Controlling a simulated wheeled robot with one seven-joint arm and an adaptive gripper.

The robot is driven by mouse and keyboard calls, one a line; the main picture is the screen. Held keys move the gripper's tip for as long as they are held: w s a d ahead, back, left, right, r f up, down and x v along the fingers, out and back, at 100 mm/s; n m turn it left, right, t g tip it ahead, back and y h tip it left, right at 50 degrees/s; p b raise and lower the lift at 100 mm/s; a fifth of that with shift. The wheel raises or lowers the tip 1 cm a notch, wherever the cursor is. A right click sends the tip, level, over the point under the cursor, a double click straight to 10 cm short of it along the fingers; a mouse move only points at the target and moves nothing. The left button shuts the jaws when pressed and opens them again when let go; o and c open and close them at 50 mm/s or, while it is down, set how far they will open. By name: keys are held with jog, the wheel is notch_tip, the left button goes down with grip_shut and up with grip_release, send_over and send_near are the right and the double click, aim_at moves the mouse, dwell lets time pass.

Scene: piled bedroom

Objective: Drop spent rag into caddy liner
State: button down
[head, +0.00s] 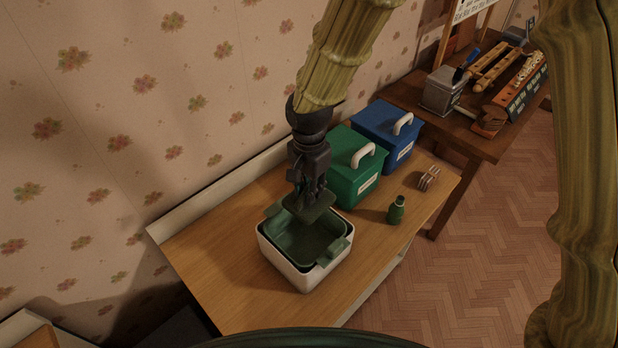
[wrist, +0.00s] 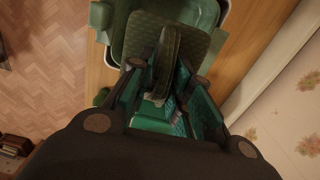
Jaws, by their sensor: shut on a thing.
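My gripper (head: 308,193) is shut on the dark green rag (head: 312,208). In the wrist view the rag (wrist: 194,42) looks flat and quilted, with an upright ridge pinched between the fingers (wrist: 165,90). The green caddy liner (head: 287,238) is an open tub with side tabs, seated in a white caddy (head: 305,282). The rag hangs over the back part of the liner's opening. I cannot tell whether it touches the liner. The liner (wrist: 122,28) shows behind the rag in the wrist view, and part of its inside is hidden.
A green lidded box (head: 350,172) and a blue lidded box (head: 388,135) stand close behind the caddy. A small green bottle (head: 396,210) and a small rack (head: 429,179) are to the right. The wooden tabletop (head: 225,282) is bare at front left.

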jog(key=shift+s+d+f+b, duration=0.15)
jog(key=shift+s+f+b, duration=0.35)
jog(key=shift+s, duration=0.3)
jog(key=f, duration=0.1)
jog(key=w+f+b, duration=0.1)
jog(key=f, duration=0.1)
jog(key=w+f+b, duration=0.1)
jog(key=shift+f, duration=0.15)
jog(key=shift+s+b, duration=0.3)
jog(key=shift+s, duration=0.3)
jog(key=shift+w, duration=0.15)
jog(key=c, duration=1.3)
grip_release()
jog(key=shift+w+f, duration=0.1)
jog(key=shift+w, duration=0.05)
jog(key=shift+o, duration=0.5)
jog(key=shift+s, duration=0.2)
jog(key=shift+w, duration=0.15)
notch_tip(320, 180, up, 12)
jog(key=shift+r, duration=0.15)
